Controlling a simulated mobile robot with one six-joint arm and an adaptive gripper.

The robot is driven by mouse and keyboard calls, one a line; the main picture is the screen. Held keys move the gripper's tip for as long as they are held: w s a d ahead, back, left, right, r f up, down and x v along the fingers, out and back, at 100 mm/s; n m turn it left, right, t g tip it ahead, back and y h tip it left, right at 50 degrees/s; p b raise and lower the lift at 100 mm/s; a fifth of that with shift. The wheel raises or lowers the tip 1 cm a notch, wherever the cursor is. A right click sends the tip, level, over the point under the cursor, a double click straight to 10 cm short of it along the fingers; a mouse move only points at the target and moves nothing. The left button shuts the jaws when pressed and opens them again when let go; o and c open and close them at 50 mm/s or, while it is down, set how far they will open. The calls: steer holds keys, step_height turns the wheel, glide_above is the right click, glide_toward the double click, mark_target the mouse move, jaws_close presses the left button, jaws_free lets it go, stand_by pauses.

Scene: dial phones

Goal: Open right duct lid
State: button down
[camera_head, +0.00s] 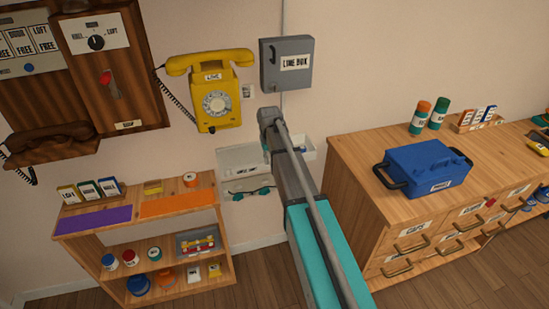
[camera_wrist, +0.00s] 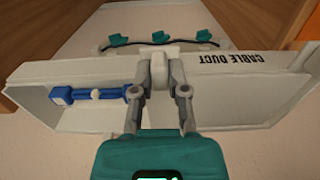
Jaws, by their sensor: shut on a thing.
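The white cable duct (camera_head: 237,158) is on the wall below the yellow phone; it also shows upside down in the wrist view (camera_wrist: 110,118). In the wrist view, the panel lettered "CABLE DUCT" (camera_wrist: 262,66) covers the right part. My gripper (camera_wrist: 160,68) is shut on a small white knob (camera_wrist: 160,54) at the duct's middle, by the panel's edge. In the head view my arm hides the gripper and the duct's middle; an open section (camera_head: 308,147) shows right of it.
A dark cable with teal clips (camera_wrist: 160,37) runs beside the duct. A wooden shelf (camera_head: 140,240) stands at left and a wooden cabinet (camera_head: 350,170) with a blue case (camera_head: 425,168) at right. The grey line box (camera_head: 287,62) and yellow phone (camera_head: 212,95) hang above.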

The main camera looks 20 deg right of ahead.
steer(key=shift+a, duration=0.2)
steer(key=c, duration=0.6)
jaws_free()
steer(key=shift+d, duration=0.1)
steer(key=shift+c, duration=0.2)
steer(key=shift+s, duration=0.15)
steer(key=s+a+r+p, duration=0.1)
steer(key=s+r+p, duration=0.1)
steer(key=s, duration=0.6)
steer(key=s+a+r+p, duration=0.2)
steer(key=s, duration=0.6)
steer(key=s+a+r+p, duration=0.2)
steer(key=s, duration=0.7)
steer(key=shift+a+r+p, duration=0.25)
steer(key=shift+r+p, duration=0.1)
steer(key=shift+r, duration=0.05)
